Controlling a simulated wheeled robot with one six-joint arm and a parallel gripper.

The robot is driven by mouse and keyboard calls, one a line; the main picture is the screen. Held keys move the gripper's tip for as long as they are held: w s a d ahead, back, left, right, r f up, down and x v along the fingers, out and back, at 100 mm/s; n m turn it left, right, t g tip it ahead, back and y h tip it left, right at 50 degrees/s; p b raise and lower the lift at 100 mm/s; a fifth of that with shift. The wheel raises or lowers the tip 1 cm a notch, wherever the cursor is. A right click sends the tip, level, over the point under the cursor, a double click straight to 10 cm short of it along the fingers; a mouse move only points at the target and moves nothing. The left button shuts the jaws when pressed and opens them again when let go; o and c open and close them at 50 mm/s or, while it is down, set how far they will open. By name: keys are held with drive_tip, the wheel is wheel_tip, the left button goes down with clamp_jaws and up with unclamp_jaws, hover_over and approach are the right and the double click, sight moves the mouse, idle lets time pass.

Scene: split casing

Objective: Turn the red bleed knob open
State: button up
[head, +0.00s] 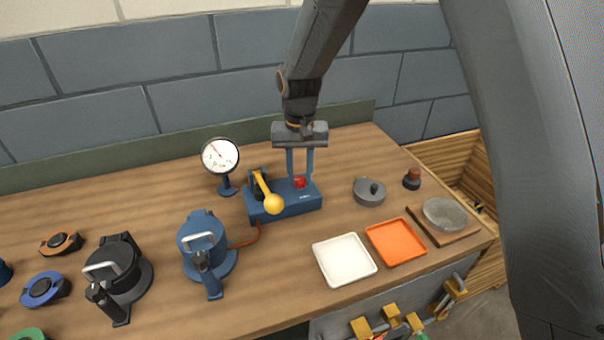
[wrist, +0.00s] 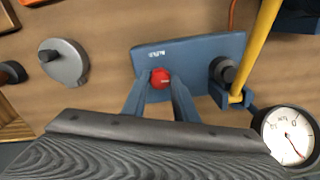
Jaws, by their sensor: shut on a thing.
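The red bleed knob (head: 300,182) sits on top of the blue pump block (head: 298,204), near its right end in the head view. My gripper (head: 300,176) reaches down from above with its two blue fingers on either side of the knob. In the wrist view the knob (wrist: 160,77) shows between the fingertips (wrist: 160,84), and the fingers are shut on it. The knob's turn angle cannot be told. A yellow-handled lever (head: 271,201) stands on the left part of the block.
A pressure gauge (head: 220,157) stands behind and left of the block. A blue lidded pot (head: 203,243) is joined to it by a hose. A white tray (head: 343,260), an orange tray (head: 395,243) and a grey lid (head: 369,192) lie to the right. Bare wood lies at the back left.

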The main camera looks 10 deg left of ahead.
drive_tip(key=n, duration=0.4)
drive_tip(key=shift+w+a+r+n, duration=0.1)
drive_tip(key=shift+w+r+n, duration=0.1)
drive_tip(key=shift+n, duration=0.1)
drive_tip(key=n, duration=0.4)
drive_tip(key=shift+n+b, duration=0.3)
drive_tip(key=n, duration=0.4)
drive_tip(key=shift+w+n+b, duration=0.1)
drive_tip(key=shift+n+b, duration=0.25)
drive_tip(key=shift+n, duration=1.45)
drive_tip(key=o, duration=1.1)
drive_tip(key=shift+f, duration=0.1)
drive_tip(key=shift+c, duration=0.2)
